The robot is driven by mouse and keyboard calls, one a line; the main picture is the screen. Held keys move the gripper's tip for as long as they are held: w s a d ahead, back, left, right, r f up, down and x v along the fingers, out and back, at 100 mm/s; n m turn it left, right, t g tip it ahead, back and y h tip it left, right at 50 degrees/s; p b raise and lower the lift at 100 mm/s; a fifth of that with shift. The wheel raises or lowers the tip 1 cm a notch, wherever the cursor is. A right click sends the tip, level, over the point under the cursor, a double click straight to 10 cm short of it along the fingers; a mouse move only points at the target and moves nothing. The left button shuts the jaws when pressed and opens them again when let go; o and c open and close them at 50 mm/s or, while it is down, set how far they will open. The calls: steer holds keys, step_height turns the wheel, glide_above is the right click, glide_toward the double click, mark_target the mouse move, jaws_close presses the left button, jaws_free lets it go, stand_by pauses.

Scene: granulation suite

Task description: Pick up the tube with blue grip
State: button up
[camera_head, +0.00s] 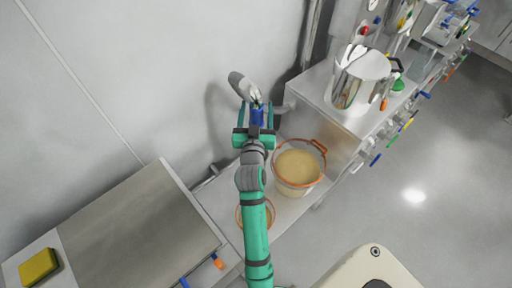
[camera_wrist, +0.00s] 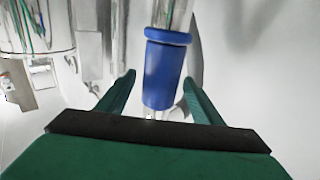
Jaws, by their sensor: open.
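The tube's blue grip (camera_wrist: 162,75) stands near the middle of the wrist view, with a clear or metallic tube part (camera_wrist: 173,15) above it. In the head view the blue grip (camera_head: 257,116) shows at the end of my arm, with a grey metallic piece (camera_head: 241,86) above it. My gripper (camera_head: 255,125) is open. In the wrist view its two green fingers (camera_wrist: 160,95) lie on either side of the blue grip's lower part, with gaps visible on both sides. Whether the grip is fully between the fingertips in depth I cannot tell.
A clear pot with an orange rim (camera_head: 321,147) and beige contents stands right of my arm. A smaller orange-rimmed bowl (camera_head: 240,217) is partly behind my arm. A steel pot (camera_head: 361,76) stands on the bench to the right. A yellow sponge (camera_head: 39,266) lies lower left.

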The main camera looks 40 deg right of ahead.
jaws_close()
steer(key=shift+r, duration=0.1)
